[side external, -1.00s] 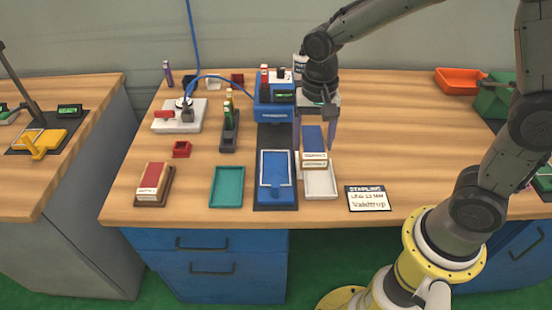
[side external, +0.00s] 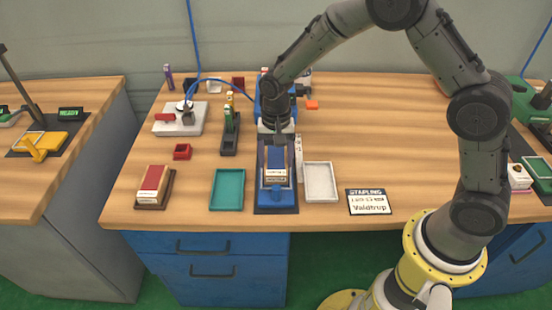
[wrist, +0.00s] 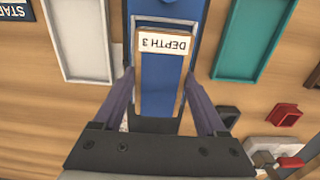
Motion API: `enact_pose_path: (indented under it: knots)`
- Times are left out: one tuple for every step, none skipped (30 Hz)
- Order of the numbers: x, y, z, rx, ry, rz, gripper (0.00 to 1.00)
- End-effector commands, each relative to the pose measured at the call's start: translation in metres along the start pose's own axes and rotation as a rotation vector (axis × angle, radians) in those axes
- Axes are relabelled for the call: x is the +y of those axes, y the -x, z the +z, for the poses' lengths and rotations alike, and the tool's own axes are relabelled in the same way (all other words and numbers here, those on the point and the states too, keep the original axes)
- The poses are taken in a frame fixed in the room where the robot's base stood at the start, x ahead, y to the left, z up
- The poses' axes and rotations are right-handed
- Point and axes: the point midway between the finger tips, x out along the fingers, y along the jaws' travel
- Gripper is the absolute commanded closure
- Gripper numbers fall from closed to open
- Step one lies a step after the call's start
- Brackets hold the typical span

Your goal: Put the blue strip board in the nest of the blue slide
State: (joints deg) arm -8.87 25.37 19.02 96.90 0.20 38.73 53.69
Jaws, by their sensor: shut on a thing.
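The blue strip board (side external: 276,160) has a wooden edge and a white end label, which reads "DEPTH 3" in the wrist view (wrist: 160,90). My gripper (side external: 279,150) is shut on it, one finger along each long side; the fingers also show in the wrist view (wrist: 160,76). The board is over the nest of the blue slide (side external: 277,198), roughly in line with it. The board covers most of the nest. I cannot tell whether it touches the nest floor or hangs just above. The slide's near end shows in front of the label.
An empty white tray (side external: 333,195) stands close on the right and an empty teal tray (side external: 213,190) on the left. A red board (side external: 151,184) lies in a brown holder at far left. A blue machine (side external: 263,100) stands behind the slide. The right table area is mostly clear.

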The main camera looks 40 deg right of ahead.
Motion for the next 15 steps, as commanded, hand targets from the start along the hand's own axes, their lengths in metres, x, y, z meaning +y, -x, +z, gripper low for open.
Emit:
enact_pose_path:
  knots:
    - [0.0001, -0.0037, 0.0001, 0.000, 0.000, 0.000, 0.87]
    - [-0.0001, -0.0043, -0.0001, 0.000, 0.000, -0.001, 0.87]
    - [-0.0003, -0.0042, -0.0002, 0.001, 0.000, -0.002, 0.87]
    - [-0.0004, -0.0039, -0.0003, 0.001, 0.000, -0.002, 0.87]
    - [-0.0003, -0.0038, -0.0003, 0.001, 0.000, -0.002, 0.87]
    - [-0.0003, -0.0037, -0.0002, 0.001, 0.000, -0.002, 0.87]
    - [-0.0003, -0.0037, -0.0002, 0.001, 0.000, -0.002, 0.87]
    - [-0.0002, -0.0038, -0.0002, 0.001, 0.000, -0.002, 0.87]
    - [-0.0002, -0.0043, -0.0002, 0.001, 0.000, -0.001, 0.87]
    - [-0.0001, -0.0051, -0.0001, 0.001, 0.000, -0.001, 0.87]
    - [-0.0001, -0.0060, -0.0001, 0.001, 0.000, -0.001, 0.87]
    - [-0.0001, -0.0071, -0.0001, 0.001, 0.000, -0.001, 0.87]
    - [-0.0001, -0.0072, -0.0001, 0.001, 0.000, -0.001, 0.22]
    - [-0.0001, -0.0070, -0.0001, 0.001, 0.000, -0.001, 0.17]
    - [0.0000, -0.0070, 0.0000, 0.001, 0.000, -0.001, 0.10]
